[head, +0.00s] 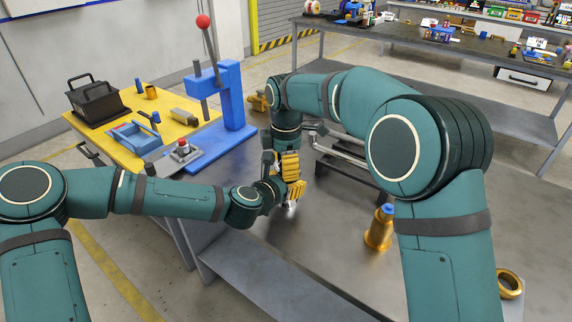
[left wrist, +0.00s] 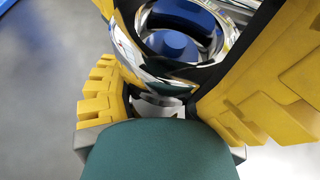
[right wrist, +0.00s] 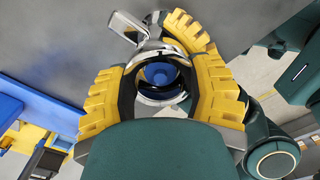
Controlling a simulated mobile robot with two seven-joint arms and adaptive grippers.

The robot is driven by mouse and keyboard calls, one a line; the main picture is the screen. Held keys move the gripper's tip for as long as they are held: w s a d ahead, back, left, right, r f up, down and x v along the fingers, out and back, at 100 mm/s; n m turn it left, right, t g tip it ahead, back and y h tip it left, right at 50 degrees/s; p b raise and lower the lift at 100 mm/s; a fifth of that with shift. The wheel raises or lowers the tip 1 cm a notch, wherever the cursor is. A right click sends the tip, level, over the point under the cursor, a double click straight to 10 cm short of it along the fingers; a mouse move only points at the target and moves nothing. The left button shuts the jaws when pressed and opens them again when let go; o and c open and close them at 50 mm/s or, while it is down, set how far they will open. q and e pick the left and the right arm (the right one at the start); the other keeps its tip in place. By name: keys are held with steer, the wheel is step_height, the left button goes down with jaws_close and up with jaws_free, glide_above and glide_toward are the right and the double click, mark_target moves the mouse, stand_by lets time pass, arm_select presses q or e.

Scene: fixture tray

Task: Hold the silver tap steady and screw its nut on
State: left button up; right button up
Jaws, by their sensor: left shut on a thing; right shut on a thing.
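My left gripper (head: 296,188) and my right gripper (head: 287,166) meet above the grey bench, the right arm coming in from above. Both are shut on chrome parts. In the head view only a small piece of the silver tap (head: 291,207) shows below the yellow fingers. In the right wrist view a chrome ring, apparently the nut (right wrist: 160,98), surrounds a blue round centre between the fingers, and a silver arm of the tap sticks out at upper left. The left wrist view shows chrome curves close up between the fingers. How far the nut is threaded is hidden.
A brass tap with a blue top (head: 378,232) stands right on the bench, and a brass ring (head: 511,282) lies farther right. A dark metal frame (head: 350,158) is behind. A blue press (head: 232,100) and yellow-topped table (head: 95,117) are at left. The front bench is clear.

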steer(key=shift+s+a+f, duration=0.15)
steer(key=shift+f, duration=0.3)
